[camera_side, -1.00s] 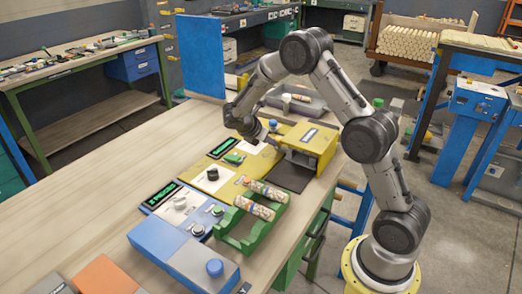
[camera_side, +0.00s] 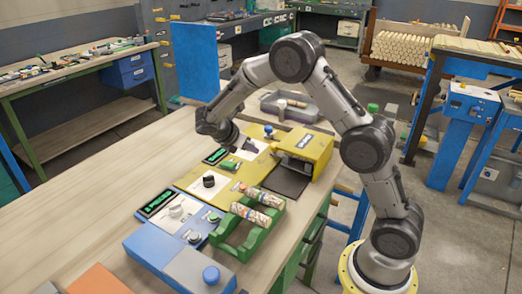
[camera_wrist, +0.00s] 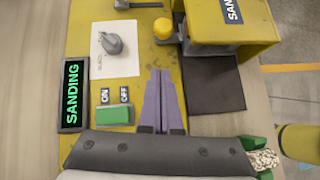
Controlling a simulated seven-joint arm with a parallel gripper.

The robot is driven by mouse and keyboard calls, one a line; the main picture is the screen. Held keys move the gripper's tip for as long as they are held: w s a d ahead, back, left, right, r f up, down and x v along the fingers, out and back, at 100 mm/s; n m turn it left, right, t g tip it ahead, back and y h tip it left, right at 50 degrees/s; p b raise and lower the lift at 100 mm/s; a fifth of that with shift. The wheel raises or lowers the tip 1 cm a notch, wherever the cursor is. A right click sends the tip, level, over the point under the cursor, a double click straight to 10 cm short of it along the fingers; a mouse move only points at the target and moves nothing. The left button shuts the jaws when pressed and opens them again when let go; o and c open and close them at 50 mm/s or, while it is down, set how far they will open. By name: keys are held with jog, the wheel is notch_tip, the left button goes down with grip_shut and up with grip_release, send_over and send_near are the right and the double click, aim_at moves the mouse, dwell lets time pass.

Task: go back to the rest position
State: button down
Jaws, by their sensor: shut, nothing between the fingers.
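My gripper (camera_side: 248,146) is above the yellow station on the bench, with nothing held. In the wrist view its two fingers (camera_wrist: 161,73) are together over the yellow panel, between a green rocker switch (camera_wrist: 115,115) marked ON and OFF and a dark mat (camera_wrist: 213,84). The fingers look apart from both. In the side view my wrist hangs at the left of the yellow housing (camera_side: 306,150), clear of it.
A green rack (camera_side: 240,237) holding two speckled cylinders (camera_side: 257,205) stands at the bench's front right. A green-lit SANDING display (camera_wrist: 72,95) and a grey knob (camera_wrist: 110,42) are near the fingers. A blue upright panel (camera_side: 195,62) stands behind.

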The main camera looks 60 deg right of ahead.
jog(key=s+a+r+m+t, duration=0.15)
jog(key=a+r, duration=0.25)
jog(key=r, duration=0.8)
jog(key=s+a+r+m+t+y, duration=0.25)
jog(key=s+r, duration=0.45)
jog(key=s, duration=0.4)
jog(key=s+a+f+m+t+y, duration=0.1)
jog(key=s+a+f+m+y, duration=0.2)
jog(key=s+a+m, duration=0.2)
jog(key=s+a+f+m+t+y, duration=0.2)
jog(key=s+a+f+m+y, duration=0.1)
jog(key=s+m, duration=0.4)
jog(key=s+a, duration=0.1)
jog(key=s, duration=0.2)
jog(key=shift+a, duration=0.35)
jog(key=shift+r, duration=0.1)
dwell(0.7)
